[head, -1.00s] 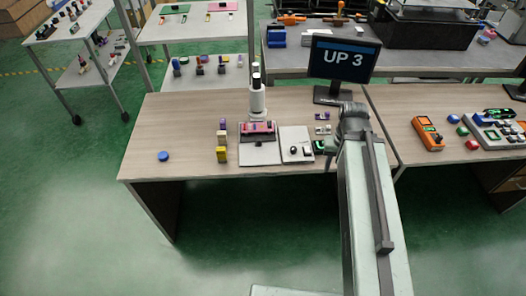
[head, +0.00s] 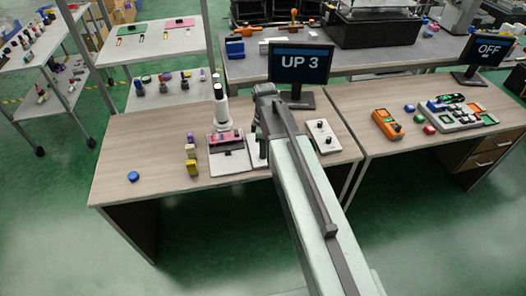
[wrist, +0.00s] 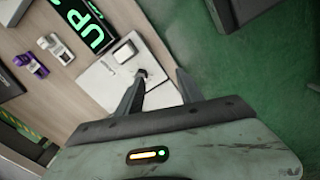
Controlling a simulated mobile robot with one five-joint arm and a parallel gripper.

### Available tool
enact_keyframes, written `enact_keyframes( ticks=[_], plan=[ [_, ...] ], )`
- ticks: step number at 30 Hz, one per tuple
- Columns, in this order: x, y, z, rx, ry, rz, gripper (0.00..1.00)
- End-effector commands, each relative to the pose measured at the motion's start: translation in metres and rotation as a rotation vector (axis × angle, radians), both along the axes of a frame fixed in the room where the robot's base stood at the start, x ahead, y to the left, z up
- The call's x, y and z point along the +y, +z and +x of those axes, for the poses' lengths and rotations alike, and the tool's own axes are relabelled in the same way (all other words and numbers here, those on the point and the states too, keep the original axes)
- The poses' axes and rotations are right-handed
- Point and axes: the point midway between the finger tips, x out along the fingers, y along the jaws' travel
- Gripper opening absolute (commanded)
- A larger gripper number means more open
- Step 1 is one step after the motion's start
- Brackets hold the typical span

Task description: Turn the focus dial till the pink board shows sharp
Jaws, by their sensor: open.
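The pink board (head: 225,137) lies on the stage of the white microscope (head: 221,108), left of my arm in the head view. A monitor (head: 300,64) behind reads "UP 3". In the wrist view a small dark dial (wrist: 141,73) stands on a white panel (wrist: 106,84), beside a pale block (wrist: 125,52). My gripper (wrist: 160,86) is open, its fingers apart near the dial. The dial lies by the left fingertip; I cannot tell whether they touch. In the head view my arm hides much of this panel (head: 258,161).
Another white panel with small dark knobs (head: 323,136) stands right of my arm. Yellow and purple blocks (head: 192,160) stand left of the microscope, and a blue button (head: 133,176) lies farther left. A green-lit "UP" display (wrist: 86,22) is near the panel.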

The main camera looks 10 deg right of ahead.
Motion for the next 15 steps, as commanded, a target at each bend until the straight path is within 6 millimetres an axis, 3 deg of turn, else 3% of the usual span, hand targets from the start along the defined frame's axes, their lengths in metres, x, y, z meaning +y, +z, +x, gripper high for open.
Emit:
enact_keyframes(
  ticks=[1,6,9,15],
  plan=[
    [0.0,0.0,0.018,0.0,0.138,0.0,0.44],
    [-0.001,0.001,0.044,0.0,0.52,0.0,0.44],
    [-0.001,0.001,0.049,0.0,0.614,0.0,0.44],
    [-0.001,-0.002,0.049,0.0,0.636,0.0,0.44]
  ],
)
